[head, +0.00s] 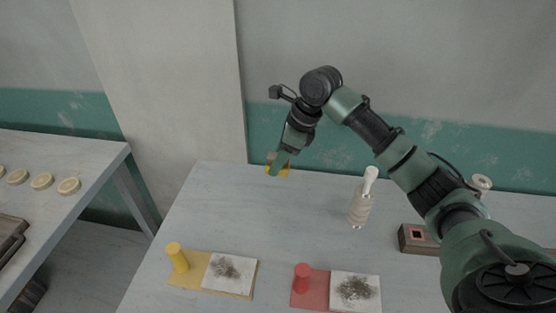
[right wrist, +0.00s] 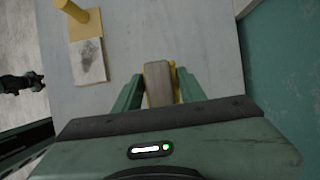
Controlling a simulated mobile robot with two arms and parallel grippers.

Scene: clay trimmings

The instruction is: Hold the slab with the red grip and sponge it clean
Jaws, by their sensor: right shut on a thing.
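The red grip (head: 303,278) stands upright on a red board (head: 312,298) at the front of the table. Beside it on that board lies a pale slab (head: 368,280) with dark crumbs (head: 355,290) on it. My right gripper (head: 279,163) is shut on a sponge (head: 284,173), at the table's far left part. In the right wrist view the sponge (right wrist: 159,84) is yellow with a grey-brown face, between the two green fingers. I cannot tell whether it touches the table. My left gripper does not show in the head view.
A yellow grip (head: 177,257) stands on a yellow board (head: 190,278) with another crumb-strewn pale slab (head: 241,280). A white-topped bottle (head: 360,208) and a brown box (head: 412,240) stand to the right. A side table (head: 70,150) holds several round discs. The table's middle is clear.

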